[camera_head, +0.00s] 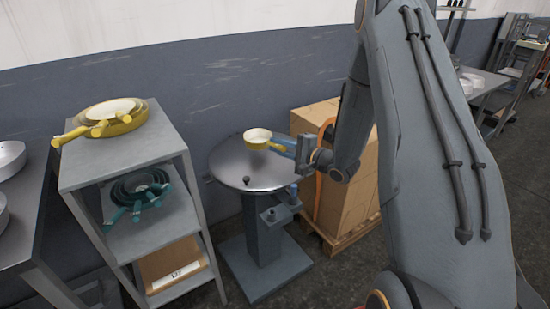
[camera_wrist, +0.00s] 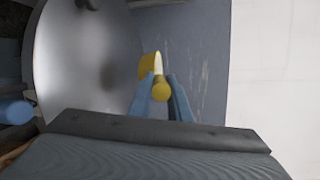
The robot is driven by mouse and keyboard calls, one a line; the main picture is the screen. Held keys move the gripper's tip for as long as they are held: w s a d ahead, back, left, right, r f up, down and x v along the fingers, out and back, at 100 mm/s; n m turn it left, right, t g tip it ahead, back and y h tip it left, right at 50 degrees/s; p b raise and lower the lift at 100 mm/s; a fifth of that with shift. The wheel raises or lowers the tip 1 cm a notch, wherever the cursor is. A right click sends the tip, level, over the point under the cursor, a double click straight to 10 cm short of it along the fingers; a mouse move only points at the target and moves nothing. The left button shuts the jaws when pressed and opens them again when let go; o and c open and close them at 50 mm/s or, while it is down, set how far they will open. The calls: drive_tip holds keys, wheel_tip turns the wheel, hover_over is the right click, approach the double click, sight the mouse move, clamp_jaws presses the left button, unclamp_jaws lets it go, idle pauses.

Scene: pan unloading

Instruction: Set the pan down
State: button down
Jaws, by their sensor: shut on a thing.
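A small yellow pan (camera_head: 257,137) with a pale inside is in the head view, over the far part of a round grey metal table (camera_head: 228,170). My gripper (camera_head: 284,146) is shut on the pan's handle, coming from the right. In the wrist view the blue fingers (camera_wrist: 161,98) close around the yellow handle (camera_wrist: 161,88), and only a sliver of the pan (camera_wrist: 148,66) shows beyond it. The pan looks level and seems to be held above the table; the gap beneath it is hard to judge. The round tabletop (camera_wrist: 85,60) also fills the left of the wrist view.
A grey shelf (camera_head: 130,158) at left holds stacked yellow pans (camera_head: 112,116) on top and teal pans (camera_head: 138,190) below. A small dark knob (camera_head: 246,180) stands on the round table. Cardboard boxes (camera_head: 345,185) on a pallet stand right of it. The wall is close behind.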

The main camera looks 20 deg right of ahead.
drive_tip(key=shift+f, duration=2.5)
drive_tip(key=c, duration=1.7)
unclamp_jaws()
drive_tip(key=shift+o, duration=0.2)
